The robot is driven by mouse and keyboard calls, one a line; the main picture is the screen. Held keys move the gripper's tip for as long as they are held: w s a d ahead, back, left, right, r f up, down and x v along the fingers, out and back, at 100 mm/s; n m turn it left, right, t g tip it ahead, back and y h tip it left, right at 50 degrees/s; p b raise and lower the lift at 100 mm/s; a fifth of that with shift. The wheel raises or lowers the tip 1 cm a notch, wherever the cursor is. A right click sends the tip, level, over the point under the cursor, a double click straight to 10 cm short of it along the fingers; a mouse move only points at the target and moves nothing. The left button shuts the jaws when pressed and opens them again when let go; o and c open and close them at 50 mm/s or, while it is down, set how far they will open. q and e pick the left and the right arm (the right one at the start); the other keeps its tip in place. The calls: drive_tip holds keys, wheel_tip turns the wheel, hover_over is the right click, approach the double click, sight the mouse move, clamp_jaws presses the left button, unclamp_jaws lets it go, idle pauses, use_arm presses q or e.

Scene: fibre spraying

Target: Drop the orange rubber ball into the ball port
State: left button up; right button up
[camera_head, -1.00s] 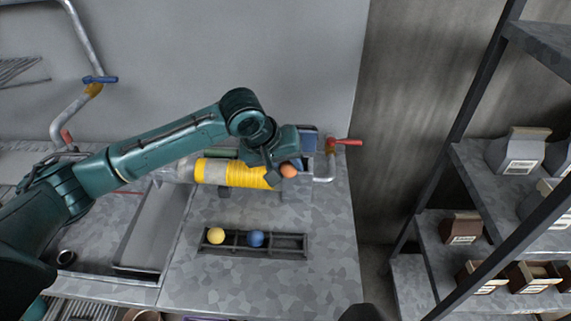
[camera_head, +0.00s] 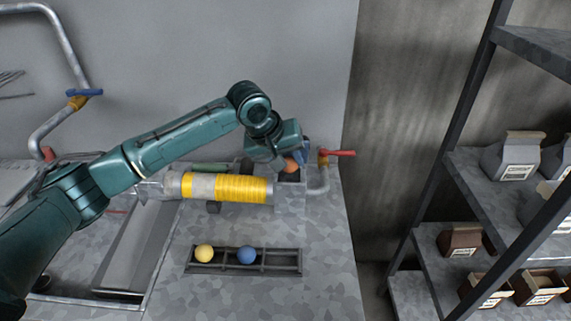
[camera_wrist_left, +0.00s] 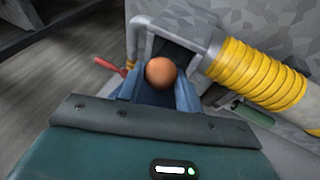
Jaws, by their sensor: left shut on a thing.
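The orange rubber ball (camera_head: 291,165) is held in my left gripper (camera_head: 284,165), which comes in from the left. It also shows in the left wrist view (camera_wrist_left: 161,72), between the two fingers of the left gripper (camera_wrist_left: 160,85). The ball is over a grey box-like fitting (camera_head: 289,200) at the right end of the yellow-banded cylinder (camera_head: 228,188). In the left wrist view a dark opening (camera_wrist_left: 174,55) shows just beyond the ball; I cannot tell whether the ball is inside its rim. My right gripper is not in view.
A yellow ball (camera_head: 204,253) and a blue ball (camera_head: 246,255) sit in a dark divided rack (camera_head: 285,260) on the counter. A red-handled valve (camera_head: 338,153) stands right of the fitting. Shelves with cartons (camera_head: 511,158) are at the right.

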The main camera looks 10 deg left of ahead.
use_arm(q)
drive_tip(key=o, duration=0.9)
drive_tip(key=shift+o, duration=0.7)
drive_tip(key=shift+r, duration=0.1)
drive_tip(key=shift+s+a+r, duration=0.1)
drive_tip(key=shift+s+r, duration=0.05)
drive_tip(key=shift+r, duration=0.1)
drive_tip(key=v, duration=1.2)
drive_tip(key=shift+r+b, duration=0.2)
drive_tip(key=shift+b, duration=0.1)
drive_tip(key=shift+s, duration=0.15)
